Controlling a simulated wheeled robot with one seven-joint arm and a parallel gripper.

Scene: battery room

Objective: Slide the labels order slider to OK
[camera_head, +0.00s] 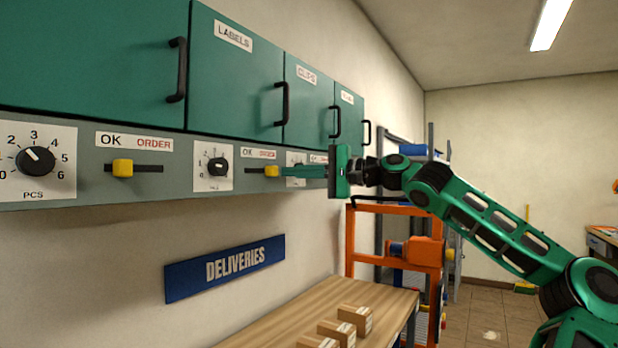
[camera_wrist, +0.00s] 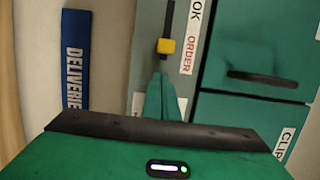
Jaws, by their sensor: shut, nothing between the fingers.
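The labels order slider is a yellow knob (camera_head: 271,171) on a dark horizontal slot under the LABELS door (camera_head: 235,80). Its OK ORDER plate (camera_head: 258,153) has OK on the left and ORDER on the right. The knob sits toward the ORDER side. In the wrist view the knob (camera_wrist: 166,46) is beside the word ORDER, with most of the visible slot on the OK side. My gripper (camera_head: 283,171) is shut and empty, its green fingertips just right of the knob.
A PCS dial (camera_head: 36,160) and another yellow slider (camera_head: 122,168) are further left. A smaller dial (camera_head: 217,166) is left of the labels slider. Door handles (camera_head: 281,104) stick out above. Below are a DELIVERIES sign (camera_head: 226,267) and a wooden bench (camera_head: 285,318) with small boxes.

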